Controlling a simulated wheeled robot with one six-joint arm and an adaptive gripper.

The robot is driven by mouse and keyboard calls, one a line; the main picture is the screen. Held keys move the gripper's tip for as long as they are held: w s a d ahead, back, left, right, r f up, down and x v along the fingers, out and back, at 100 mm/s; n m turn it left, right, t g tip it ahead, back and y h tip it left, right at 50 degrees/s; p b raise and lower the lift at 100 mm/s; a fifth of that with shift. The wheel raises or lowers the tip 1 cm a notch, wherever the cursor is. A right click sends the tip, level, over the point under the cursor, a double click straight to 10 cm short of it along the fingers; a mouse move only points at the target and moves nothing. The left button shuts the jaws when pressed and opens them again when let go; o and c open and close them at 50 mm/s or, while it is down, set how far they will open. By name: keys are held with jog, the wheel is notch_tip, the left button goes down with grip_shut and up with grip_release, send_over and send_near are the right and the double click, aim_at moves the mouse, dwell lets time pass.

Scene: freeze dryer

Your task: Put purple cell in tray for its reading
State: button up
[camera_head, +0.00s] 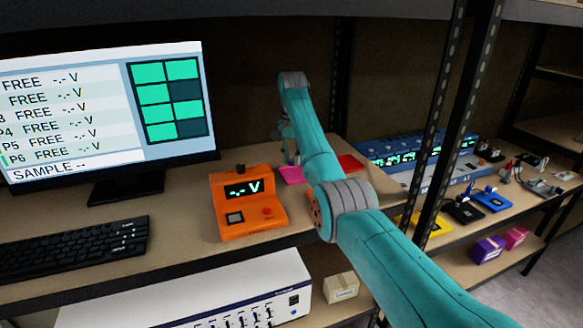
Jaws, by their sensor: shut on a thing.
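My gripper (289,152) is at the back of the bench, pointing down behind the orange meter. My arm partly hides it. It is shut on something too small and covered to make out. A flat magenta-pink piece (291,174) shows just below the fingers; I cannot tell whether they touch it. A purple box (487,250) lies on the lower shelf at the right, away from my gripper. I cannot identify the purple cell or its tray for certain.
An orange meter (247,203) reads "-.- V". A monitor (100,115) and keyboard (75,248) are left. A red piece (350,163), a blue rack (415,150), and yellow (430,224), black (463,211) and blue (491,202) pieces are right. A metal post (445,120) stands before the rack.

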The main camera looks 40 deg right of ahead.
aim_at(292, 160)
jog(key=shift+f, duration=1.85)
jog(key=shift+f, duration=0.2)
jog(key=o, duration=0.6)
jog(key=shift+r, duration=0.1)
notch_tip(292, 160, up, 12)
jog(key=shift+r, duration=0.1)
